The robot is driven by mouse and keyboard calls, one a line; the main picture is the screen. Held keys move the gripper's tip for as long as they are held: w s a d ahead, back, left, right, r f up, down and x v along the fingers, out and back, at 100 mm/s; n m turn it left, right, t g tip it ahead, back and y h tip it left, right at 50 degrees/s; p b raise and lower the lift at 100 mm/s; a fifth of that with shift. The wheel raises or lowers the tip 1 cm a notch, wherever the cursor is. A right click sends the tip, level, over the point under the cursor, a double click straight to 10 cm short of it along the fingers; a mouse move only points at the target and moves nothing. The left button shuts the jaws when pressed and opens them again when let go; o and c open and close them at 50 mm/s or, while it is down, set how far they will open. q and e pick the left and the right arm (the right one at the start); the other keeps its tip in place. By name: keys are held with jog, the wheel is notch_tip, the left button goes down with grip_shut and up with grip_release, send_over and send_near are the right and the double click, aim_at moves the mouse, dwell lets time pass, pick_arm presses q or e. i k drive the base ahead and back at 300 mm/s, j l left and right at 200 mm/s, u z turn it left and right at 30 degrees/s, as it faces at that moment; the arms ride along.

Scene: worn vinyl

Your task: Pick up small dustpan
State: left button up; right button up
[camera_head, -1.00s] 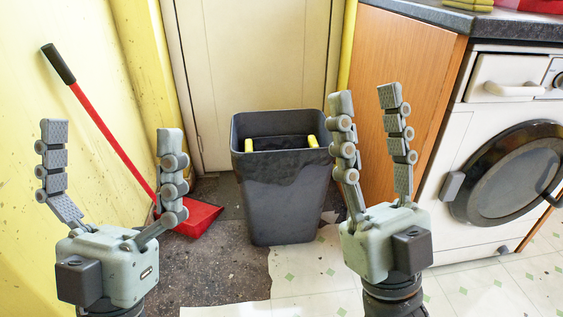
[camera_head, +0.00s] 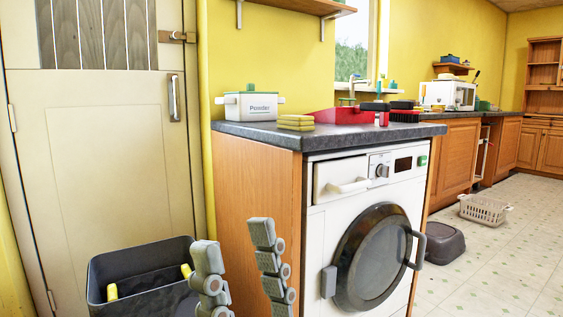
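A small red dustpan (camera_head: 342,116) lies on the dark counter (camera_head: 262,130) above the washing machine, toward its back right; a black part, perhaps its handle, shows at its right end. My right gripper (camera_head: 233,234) is at the bottom of the view, in front of the wooden cabinet side. Its two fingers stand upright and apart with nothing between them. It is below and left of the dustpan, well away from it. My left gripper is out of view.
Yellow sponges (camera_head: 296,122) and a white powder box (camera_head: 250,106) stand left of the dustpan, a dark brush (camera_head: 405,115) right of it. The washing machine (camera_head: 325,225) and the dark bin (camera_head: 130,262) are near my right gripper. Open floor (camera_head: 475,270) lies right.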

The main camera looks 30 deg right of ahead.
aim_at(350, 112)
jog(key=z, duration=1.45)
